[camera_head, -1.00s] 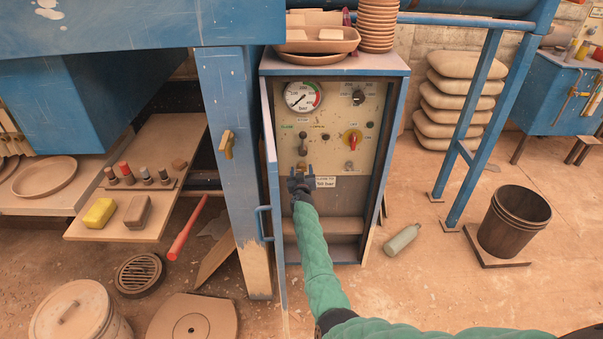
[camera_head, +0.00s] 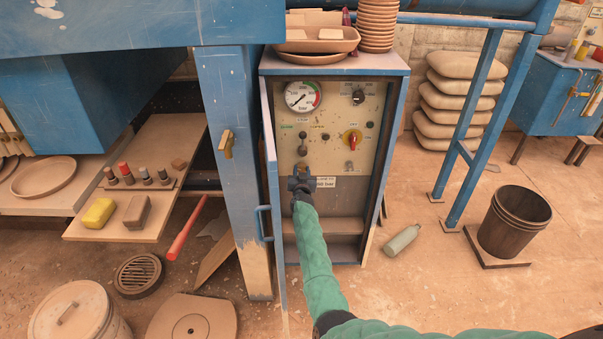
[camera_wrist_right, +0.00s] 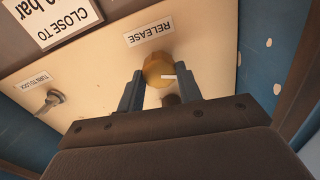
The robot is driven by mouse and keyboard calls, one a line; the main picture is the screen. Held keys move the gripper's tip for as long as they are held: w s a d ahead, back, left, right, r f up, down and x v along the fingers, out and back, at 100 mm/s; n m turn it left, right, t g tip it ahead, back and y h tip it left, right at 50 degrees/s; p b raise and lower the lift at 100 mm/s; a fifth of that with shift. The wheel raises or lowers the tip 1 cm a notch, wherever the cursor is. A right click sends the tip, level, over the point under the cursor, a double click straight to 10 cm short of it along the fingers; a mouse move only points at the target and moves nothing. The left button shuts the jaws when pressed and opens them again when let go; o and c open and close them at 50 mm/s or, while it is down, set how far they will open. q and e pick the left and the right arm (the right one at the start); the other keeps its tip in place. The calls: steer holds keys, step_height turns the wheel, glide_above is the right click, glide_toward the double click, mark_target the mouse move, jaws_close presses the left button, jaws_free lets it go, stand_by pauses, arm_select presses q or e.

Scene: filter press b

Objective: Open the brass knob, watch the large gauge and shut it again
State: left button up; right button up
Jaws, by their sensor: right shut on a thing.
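The brass knob (camera_wrist_right: 155,66) is round, with a white pointer mark, under a RELEASE label. My right gripper (camera_wrist_right: 159,86) is shut on it, one finger on each side. In the head view the right gripper (camera_head: 301,178) is at the lower left of the cream panel (camera_head: 325,125) and mostly hides the knob. The large gauge (camera_head: 302,97) is white with a red and green arc, at the panel's upper left. Its needle appears to point to the lower left, near the low end; the exact reading is too small to tell. My left gripper is not in view.
The panel sits in a blue cabinet with its door (camera_head: 270,185) open on the left. A key switch (camera_wrist_right: 50,101) shows near the knob. A bottle (camera_head: 401,240) lies on the floor.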

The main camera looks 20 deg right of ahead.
steer(key=m, duration=0.3)
steer(key=shift+b, duration=0.35)
steer(key=m, duration=0.2)
steer(key=shift+f+m+b, duration=0.1)
steer(key=shift+m+b, duration=0.2)
steer(key=shift+b, duration=0.05)
steer(key=m+b, duration=0.1)
steer(key=m, duration=0.1)
steer(key=shift+d+m, duration=0.1)
steer(key=shift+m, duration=0.3)
steer(key=m+b, duration=0.1)
steer(key=m, duration=0.2)
steer(key=shift+m, duration=0.4)
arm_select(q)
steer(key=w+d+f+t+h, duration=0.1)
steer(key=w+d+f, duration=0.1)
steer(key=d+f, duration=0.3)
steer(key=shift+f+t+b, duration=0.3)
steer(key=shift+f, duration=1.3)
arm_select(e)
steer(key=shift+m, duration=0.9)
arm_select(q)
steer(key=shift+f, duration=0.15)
